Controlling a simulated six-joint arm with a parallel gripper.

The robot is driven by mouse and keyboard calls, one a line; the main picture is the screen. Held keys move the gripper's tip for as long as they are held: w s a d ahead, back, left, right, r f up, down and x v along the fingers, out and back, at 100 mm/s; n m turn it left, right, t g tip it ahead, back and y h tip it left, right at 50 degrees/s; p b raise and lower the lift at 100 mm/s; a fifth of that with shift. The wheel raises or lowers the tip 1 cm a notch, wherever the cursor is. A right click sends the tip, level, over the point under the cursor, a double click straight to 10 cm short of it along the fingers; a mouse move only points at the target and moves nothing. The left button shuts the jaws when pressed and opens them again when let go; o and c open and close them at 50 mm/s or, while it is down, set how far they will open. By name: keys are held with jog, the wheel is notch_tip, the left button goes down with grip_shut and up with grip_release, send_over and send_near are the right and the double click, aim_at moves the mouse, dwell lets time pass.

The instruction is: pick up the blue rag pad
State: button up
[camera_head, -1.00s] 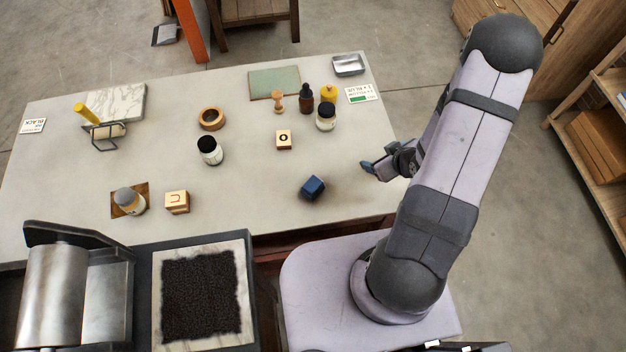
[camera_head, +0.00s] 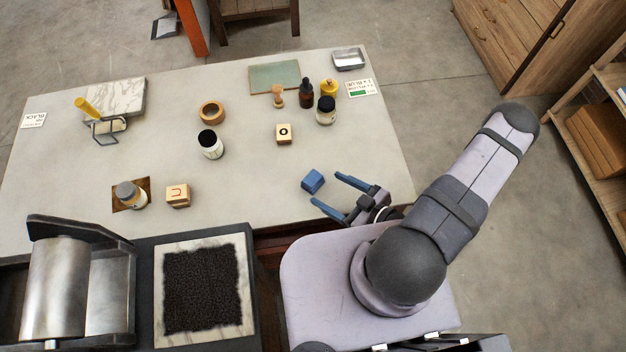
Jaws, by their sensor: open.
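The blue rag pad (camera_head: 313,181) is a small blue block lying on the pale table near its front edge, right of centre. My gripper (camera_head: 326,189) is open, with its two blue fingers spread and pointing left toward the pad. The upper finger lies to the right of the pad and the lower finger just below it. The jaws look empty. I cannot tell from this view how high the fingers are above the table.
On the table (camera_head: 245,200) stand a wooden block marked O (camera_head: 284,134), a black-capped jar (camera_head: 210,144), a wooden ring (camera_head: 212,112) and a dark dropper bottle (camera_head: 306,93). An inked slab (camera_head: 201,290) and a metal roller press (camera_head: 58,290) are at the front left.

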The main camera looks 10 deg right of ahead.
aim_at(317, 183)
jog(key=shift+x, duration=0.95)
jog(key=shift+f+b, duration=0.1)
jog(key=shift+b, duration=0.2)
jog(key=shift+b+x, duration=0.8)
jog(key=shift+x, duration=1.8)
jog(key=shift+w+d, duration=0.1)
jog(key=c, duration=1.1)
